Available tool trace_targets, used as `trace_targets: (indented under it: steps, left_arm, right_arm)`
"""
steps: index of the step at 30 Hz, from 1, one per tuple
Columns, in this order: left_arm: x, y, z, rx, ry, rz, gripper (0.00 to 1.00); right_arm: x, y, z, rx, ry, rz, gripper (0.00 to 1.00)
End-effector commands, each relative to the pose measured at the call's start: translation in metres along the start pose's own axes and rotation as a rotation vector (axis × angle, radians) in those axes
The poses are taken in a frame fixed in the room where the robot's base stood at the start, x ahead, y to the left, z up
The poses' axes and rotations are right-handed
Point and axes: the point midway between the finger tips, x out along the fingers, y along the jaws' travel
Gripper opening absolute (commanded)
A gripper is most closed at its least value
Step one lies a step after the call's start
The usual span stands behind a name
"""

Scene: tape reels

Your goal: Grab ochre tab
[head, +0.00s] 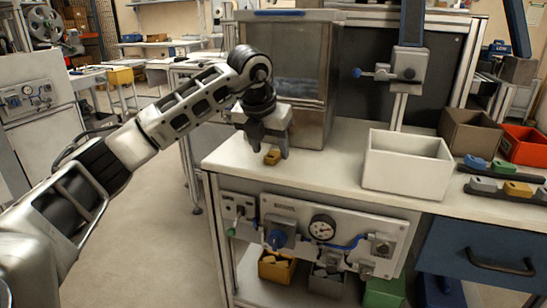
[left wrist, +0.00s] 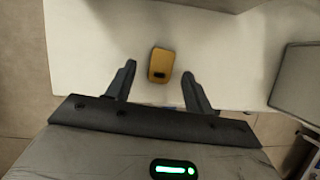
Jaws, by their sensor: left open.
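The ochre tab (head: 272,157) is a small yellow-brown block on the white bench top, near the bench's left end. In the left wrist view the ochre tab (left wrist: 161,64) lies between and slightly beyond the two open fingertips, with a dark slot on it. My left gripper (head: 268,152) points down over the tab with one finger on each side; in the left wrist view the left gripper (left wrist: 157,80) is empty, with gaps to the tab on both sides. My right gripper is not in view.
A metal cabinet with a glass front (head: 297,75) stands just behind the gripper. A white open box (head: 407,178) sits to the right on the bench. Further right are a brown bin (head: 470,138), a red-orange bin (head: 524,150) and other coloured tabs (head: 518,190).

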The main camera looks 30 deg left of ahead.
Motion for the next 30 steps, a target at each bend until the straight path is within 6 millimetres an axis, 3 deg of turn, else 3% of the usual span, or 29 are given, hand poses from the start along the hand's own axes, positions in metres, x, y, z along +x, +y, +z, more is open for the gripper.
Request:
trace_targets:
  steps: [3, 11, 16, 30]
  left_arm:
    - [0.0115, -0.0004, -0.0005, 0.001, 0.001, -0.001, 0.53]
    - [0.0132, -0.0006, -0.0001, 0.002, -0.001, -0.001, 0.53]
    - [0.0130, -0.0007, -0.0001, 0.002, -0.001, -0.001, 0.05]
    - [0.0046, -0.0008, 0.0039, 0.001, -0.003, -0.002, 0.05]
  right_arm:
    - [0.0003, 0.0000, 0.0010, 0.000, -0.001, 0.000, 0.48]
    - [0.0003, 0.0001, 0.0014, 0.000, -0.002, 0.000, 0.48]
    - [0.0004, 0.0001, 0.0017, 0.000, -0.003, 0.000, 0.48]
    - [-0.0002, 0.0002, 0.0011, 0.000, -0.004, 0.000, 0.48]
